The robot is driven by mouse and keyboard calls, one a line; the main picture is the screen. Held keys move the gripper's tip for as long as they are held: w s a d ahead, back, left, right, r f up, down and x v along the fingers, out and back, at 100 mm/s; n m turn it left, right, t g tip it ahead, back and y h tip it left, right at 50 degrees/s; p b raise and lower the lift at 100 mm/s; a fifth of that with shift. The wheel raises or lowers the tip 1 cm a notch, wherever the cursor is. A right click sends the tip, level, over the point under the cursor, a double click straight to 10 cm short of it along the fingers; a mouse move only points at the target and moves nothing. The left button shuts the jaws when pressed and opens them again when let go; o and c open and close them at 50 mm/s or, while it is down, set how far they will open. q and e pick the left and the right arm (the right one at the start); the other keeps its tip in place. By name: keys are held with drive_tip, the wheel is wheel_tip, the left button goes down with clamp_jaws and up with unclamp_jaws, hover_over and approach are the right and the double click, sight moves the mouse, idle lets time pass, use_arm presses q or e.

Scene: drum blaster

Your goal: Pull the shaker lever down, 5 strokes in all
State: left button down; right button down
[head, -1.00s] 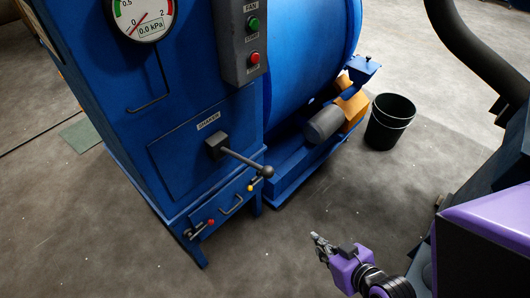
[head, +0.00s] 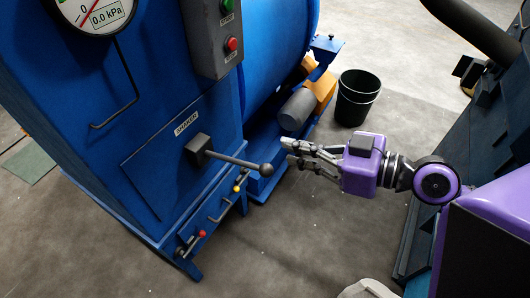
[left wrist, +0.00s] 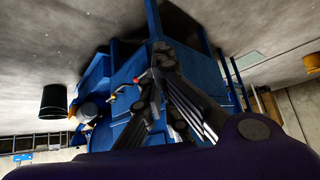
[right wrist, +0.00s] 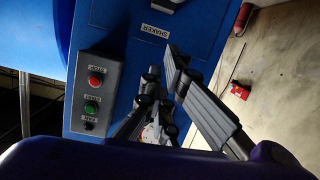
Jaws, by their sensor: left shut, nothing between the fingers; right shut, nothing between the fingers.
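The shaker lever (head: 230,159) is a grey rod with a dark ball end. It sticks out to the right and slightly down in the head view from a block on the blue cabinet (head: 160,175), below the SHAKER label (head: 187,123). My right gripper (head: 288,151) is shut and empty. In the head view its fingertips show just right of and above the ball, with no clear contact. In the right wrist view its fingers (right wrist: 162,65) overlap the cabinet front, and I cannot make out the lever. My left gripper (left wrist: 158,58) is shut and empty, seen only in its wrist view.
A control box (head: 213,38) with green and red buttons is above the lever. A pressure gauge (head: 95,13) is at upper left. Small red (head: 202,233) and yellow (head: 236,188) knobs sit below the lever. A black bucket (head: 357,98) stands behind; the floor in front is clear.

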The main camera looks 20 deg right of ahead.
drive_tip(key=p, duration=0.3)
hover_over(266, 166)
drive_tip(key=w+a, duration=0.2)
wheel_tip(266, 166, down, 2)
drive_tip(key=shift+s, duration=0.15)
drive_tip(key=f, duration=0.1)
drive_tip(key=s+d+f, duration=0.1)
drive_tip(key=f, duration=0.1)
drive_tip(key=shift+s+d+f+b, duration=0.15)
drive_tip(key=shift+d+f+b, duration=0.1)
drive_tip(key=shift+d+b, duration=0.05)
drive_tip(key=shift+s+d+f, duration=0.15)
drive_tip(key=shift+s+f, duration=0.05)
